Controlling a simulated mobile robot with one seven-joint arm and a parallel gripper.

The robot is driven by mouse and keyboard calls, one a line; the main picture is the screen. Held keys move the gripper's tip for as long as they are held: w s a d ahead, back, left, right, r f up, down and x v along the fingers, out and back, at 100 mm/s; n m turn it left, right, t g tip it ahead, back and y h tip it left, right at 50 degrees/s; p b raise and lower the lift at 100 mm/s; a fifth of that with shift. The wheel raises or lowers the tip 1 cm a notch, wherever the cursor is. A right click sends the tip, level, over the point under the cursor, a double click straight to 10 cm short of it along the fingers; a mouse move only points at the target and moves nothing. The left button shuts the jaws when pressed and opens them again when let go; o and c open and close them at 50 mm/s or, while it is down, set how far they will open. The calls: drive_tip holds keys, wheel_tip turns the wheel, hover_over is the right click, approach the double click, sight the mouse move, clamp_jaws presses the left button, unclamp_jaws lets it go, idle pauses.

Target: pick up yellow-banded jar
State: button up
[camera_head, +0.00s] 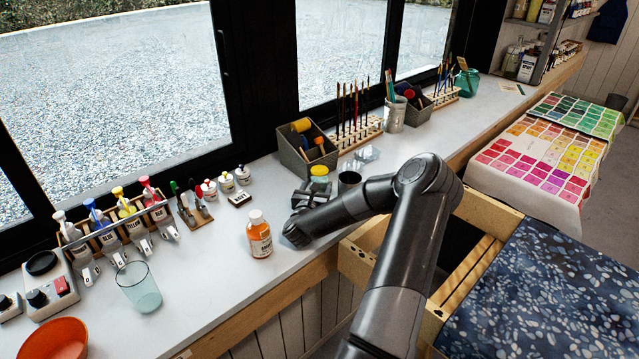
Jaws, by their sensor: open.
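A small clear jar with a yellow band around its top (319,172) stands on the white counter (200,262), close to the window. My gripper (311,190) is low over the counter, just on the near side of this jar. Its dark jaws are open, with nothing visibly held between them. The jaws hide the lower part of the jar, so I cannot tell whether they touch it.
A dark cup (349,181) stands just right of the jar, and a grey tool box (305,150) stands behind it. An orange bottle (259,234) is left of my gripper. Small paint jars (227,183) stand farther left.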

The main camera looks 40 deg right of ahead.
sight(320, 180)
drive_tip(key=x, duration=0.3)
drive_tip(key=shift+w+d, duration=0.1)
drive_tip(key=shift+d, duration=0.1)
drive_tip(key=c, duration=0.8)
drive_tip(key=shift+r, duration=0.2)
